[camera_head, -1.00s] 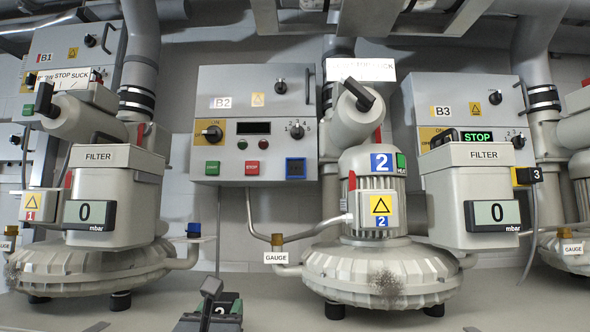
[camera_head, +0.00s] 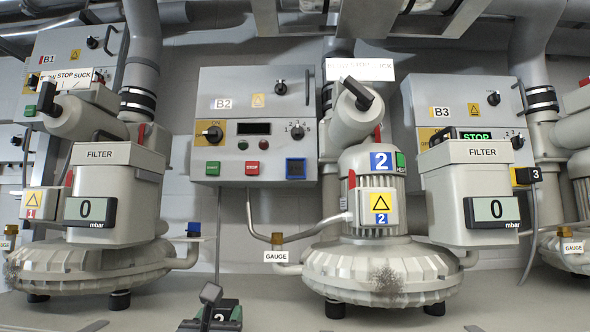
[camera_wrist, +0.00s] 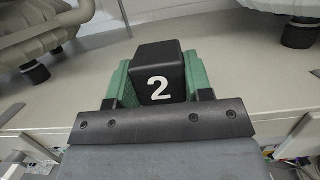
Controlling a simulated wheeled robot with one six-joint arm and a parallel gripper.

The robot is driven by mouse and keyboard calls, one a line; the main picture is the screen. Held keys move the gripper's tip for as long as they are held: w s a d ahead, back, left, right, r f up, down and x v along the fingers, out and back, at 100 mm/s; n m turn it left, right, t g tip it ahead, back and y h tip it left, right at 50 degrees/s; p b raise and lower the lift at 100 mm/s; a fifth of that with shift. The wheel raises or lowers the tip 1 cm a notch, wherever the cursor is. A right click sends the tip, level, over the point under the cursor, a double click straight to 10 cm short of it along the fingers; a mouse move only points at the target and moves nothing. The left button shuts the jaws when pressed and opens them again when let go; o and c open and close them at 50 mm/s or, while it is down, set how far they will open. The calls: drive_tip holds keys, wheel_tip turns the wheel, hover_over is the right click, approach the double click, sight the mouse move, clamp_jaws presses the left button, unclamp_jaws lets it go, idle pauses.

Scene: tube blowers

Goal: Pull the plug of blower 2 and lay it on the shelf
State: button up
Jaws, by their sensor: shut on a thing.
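A black plug (camera_wrist: 158,72) marked with a white 2 is held between the green-lined fingers of my gripper (camera_wrist: 160,88). In the head view, the plug (camera_head: 222,315) and my gripper (camera_head: 208,320) show at the bottom edge, in front of and left of blower 2 (camera_head: 375,275). A pale flat surface, likely the shelf (camera_head: 270,305), lies under the blowers. It also fills much of the wrist view (camera_wrist: 225,80) around the plug. I cannot tell whether the plug touches it. The plug's underside is hidden.
Control box B2 (camera_head: 255,125) hangs behind, with a blue socket (camera_head: 295,168) at its lower right. Blower 1 (camera_head: 85,270) stands left, a filter unit (camera_head: 480,195) right. A plug marked 3 (camera_head: 527,176) sits beside that filter.

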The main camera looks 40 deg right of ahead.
drive_tip(key=shift+f+b, duration=0.45)
drive_tip(key=shift+f, duration=0.1)
idle(0.4)
drive_tip(key=o, duration=1.2)
drive_tip(key=shift+a, duration=0.1)
drive_tip(key=r+v, duration=0.2)
drive_tip(key=v, duration=1.9)
drive_tip(key=shift+s+a+p, duration=0.25)
drive_tip(key=shift+s+p, duration=0.1)
drive_tip(key=shift+s, duration=0.1)
